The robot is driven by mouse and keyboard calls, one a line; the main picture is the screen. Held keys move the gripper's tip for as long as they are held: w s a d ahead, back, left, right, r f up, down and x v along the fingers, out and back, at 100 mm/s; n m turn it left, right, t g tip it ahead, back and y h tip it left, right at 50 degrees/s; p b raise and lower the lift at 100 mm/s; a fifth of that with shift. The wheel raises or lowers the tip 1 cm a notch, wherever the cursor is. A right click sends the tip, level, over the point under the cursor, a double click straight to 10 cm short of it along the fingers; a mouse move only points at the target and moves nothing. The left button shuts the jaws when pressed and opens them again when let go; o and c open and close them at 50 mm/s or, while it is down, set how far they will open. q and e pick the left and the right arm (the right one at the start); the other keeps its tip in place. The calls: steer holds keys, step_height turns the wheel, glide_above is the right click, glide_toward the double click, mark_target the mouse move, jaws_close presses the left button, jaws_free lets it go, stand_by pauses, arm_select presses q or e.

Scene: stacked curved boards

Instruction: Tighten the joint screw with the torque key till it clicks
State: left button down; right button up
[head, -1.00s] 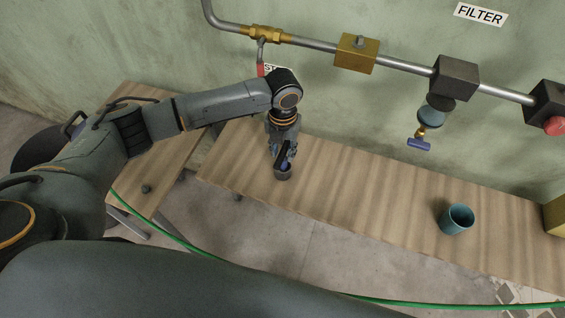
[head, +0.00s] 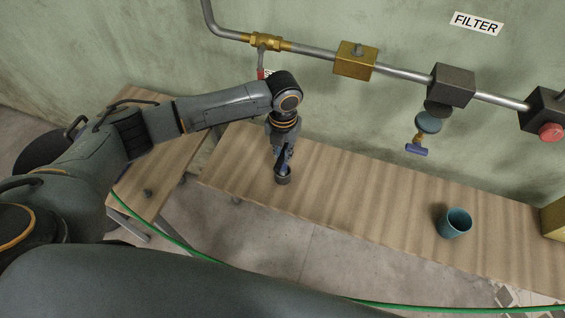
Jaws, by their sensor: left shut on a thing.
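My left gripper (head: 282,164) points straight down over the left part of the long wooden bench (head: 340,185). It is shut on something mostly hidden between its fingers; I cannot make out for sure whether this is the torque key. A small dark round piece (head: 283,179) shows right under the fingertips, on the bench near its front edge. Whether it is the held thing or the joint, I cannot tell. No screw head can be made out. My right gripper is not in view.
A teal cup (head: 454,223) stands on the bench at the right. A pipe with brass and dark fittings (head: 355,60) runs along the wall, with a blue-handled tap (head: 417,149) hanging below. A green hose (head: 180,240) runs across the front.

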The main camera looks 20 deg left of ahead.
arm_select(q)
steer(key=shift+r+p, duration=1.95)
steer(key=shift+r, duration=0.4)
steer(key=shift+s+f, duration=0.1)
steer(key=shift+f, duration=0.05)
